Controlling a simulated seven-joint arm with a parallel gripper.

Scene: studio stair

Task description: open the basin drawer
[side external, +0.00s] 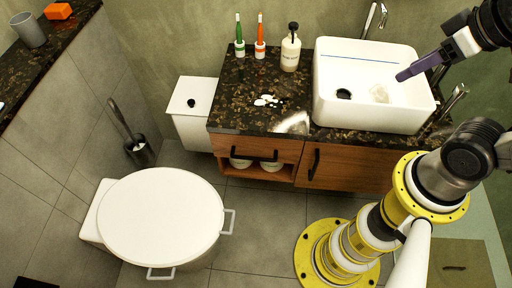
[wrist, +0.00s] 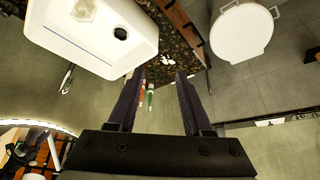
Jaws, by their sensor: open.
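The basin cabinet has a brown wooden drawer (side external: 226,144) at its upper left in the side external view, just under the dark speckled countertop. Its front looks flush with the cabinet, and it carries a dark bar handle (side external: 254,151). My gripper (side external: 402,76) is up at the right, above the white basin (side external: 334,108), well away from the drawer. In the wrist view its two dark purple fingers are spread with nothing between them (wrist: 160,78). The basin also shows there (wrist: 75,35). The drawer is hard to make out in the wrist view.
A cabinet door (side external: 352,176) with an upright handle is right of the drawer; an open shelf with white items is below. A soap bottle (side external: 290,50) and two toothbrushes stand on the counter. A white bin (side external: 193,118) and toilet (side external: 160,215) are left. Floor before the drawer is clear.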

